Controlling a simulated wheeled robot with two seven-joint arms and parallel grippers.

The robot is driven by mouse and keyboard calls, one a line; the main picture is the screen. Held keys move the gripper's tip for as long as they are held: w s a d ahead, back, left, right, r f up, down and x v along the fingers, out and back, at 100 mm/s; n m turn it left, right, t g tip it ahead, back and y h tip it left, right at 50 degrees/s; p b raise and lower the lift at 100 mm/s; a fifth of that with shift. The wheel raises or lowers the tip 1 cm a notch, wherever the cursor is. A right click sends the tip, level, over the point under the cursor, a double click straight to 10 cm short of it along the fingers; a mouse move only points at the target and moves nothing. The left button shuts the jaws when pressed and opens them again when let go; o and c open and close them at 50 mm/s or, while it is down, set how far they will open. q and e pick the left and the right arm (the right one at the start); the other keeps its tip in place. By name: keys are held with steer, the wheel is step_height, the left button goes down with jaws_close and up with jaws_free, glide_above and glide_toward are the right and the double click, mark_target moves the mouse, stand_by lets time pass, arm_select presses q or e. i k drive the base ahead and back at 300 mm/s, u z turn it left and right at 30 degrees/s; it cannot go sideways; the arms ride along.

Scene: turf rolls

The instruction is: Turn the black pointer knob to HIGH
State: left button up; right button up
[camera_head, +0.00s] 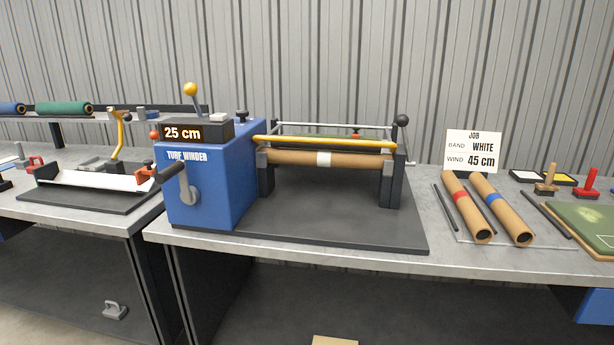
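A blue turf winder (215,199) stands on the grey bench, with a display (183,133) reading "25 cm" on top. A small black knob (241,116) sits on the winder's top, behind and right of the display. It may be the pointer knob, but it is too small to tell which way it points. I cannot read any HIGH mark. A crank handle (185,185) is on the winder's front, and a yellow-ball lever (191,90) rises behind the display. Neither of my grippers is in view.
A cardboard core (355,160) with a white band lies across the winder frame. A job card (473,150) reads "BAND WHITE, WIND 45 cm". Two banded cores (504,210) lie at right. A gap separates the left bench (90,213) from this bench.

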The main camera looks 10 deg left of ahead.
mark_target(243, 114)
steer(key=z, duration=0.55)
steer(key=i, duration=1.2)
steer(key=u, duration=2.65)
